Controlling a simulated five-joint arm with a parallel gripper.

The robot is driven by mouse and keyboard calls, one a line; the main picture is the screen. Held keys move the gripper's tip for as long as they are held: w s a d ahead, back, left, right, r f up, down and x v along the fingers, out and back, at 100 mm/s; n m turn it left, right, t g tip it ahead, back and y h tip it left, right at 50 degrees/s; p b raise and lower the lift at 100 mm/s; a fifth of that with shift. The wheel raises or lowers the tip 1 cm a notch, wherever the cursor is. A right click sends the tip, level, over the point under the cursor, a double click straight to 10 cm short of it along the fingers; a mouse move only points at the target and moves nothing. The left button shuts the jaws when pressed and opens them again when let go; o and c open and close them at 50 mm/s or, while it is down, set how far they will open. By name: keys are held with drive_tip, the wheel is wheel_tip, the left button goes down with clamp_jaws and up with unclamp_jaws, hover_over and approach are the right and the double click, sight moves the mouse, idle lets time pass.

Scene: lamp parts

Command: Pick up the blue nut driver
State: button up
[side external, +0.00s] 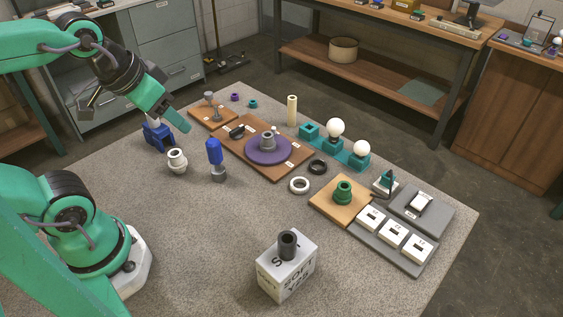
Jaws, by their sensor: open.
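The blue nut driver (214,152) stands upright on the grey table, blue handle at the top. Its lower end sits in or on a small grey metal piece (218,174); I cannot tell which. My gripper (177,121) is in the upper left, above the table and left of the nut driver, apart from it. It points down and to the right. Its green jaw shows from the side and the space between the jaws is hard to make out. Nothing is seen held in it.
A white fitting (177,161) and a blue holder (158,135) stand left of the driver. To its right is a wooden board (229,151) with a purple disc (268,150). A white box (287,270) stands at the front. The table between box and driver is clear.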

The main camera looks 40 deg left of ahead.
drive_tip(key=shift+o, duration=0.8)
drive_tip(key=shift+w, duration=0.1)
drive_tip(key=n+g, duration=0.1)
drive_tip(key=g, duration=0.2)
approach(214, 140)
drive_tip(key=s+d, duration=0.2)
drive_tip(key=d, duration=0.1)
drive_tip(key=w+a+f, duration=0.1)
drive_tip(key=f, duration=0.1)
drive_tip(key=w+a+f+g, duration=0.1)
drive_tip(key=w+f+n+g, duration=0.1)
drive_tip(key=w+f, duration=0.1)
drive_tip(key=shift+a+f, duration=0.3)
drive_tip(key=shift+a, duration=0.1)
drive_tip(key=shift+w+a+f+g, duration=0.2)
drive_tip(key=shift+f+g, duration=0.1)
drive_tip(key=shift+f, duration=0.3)
drive_tip(key=shift+f, duration=1.3)
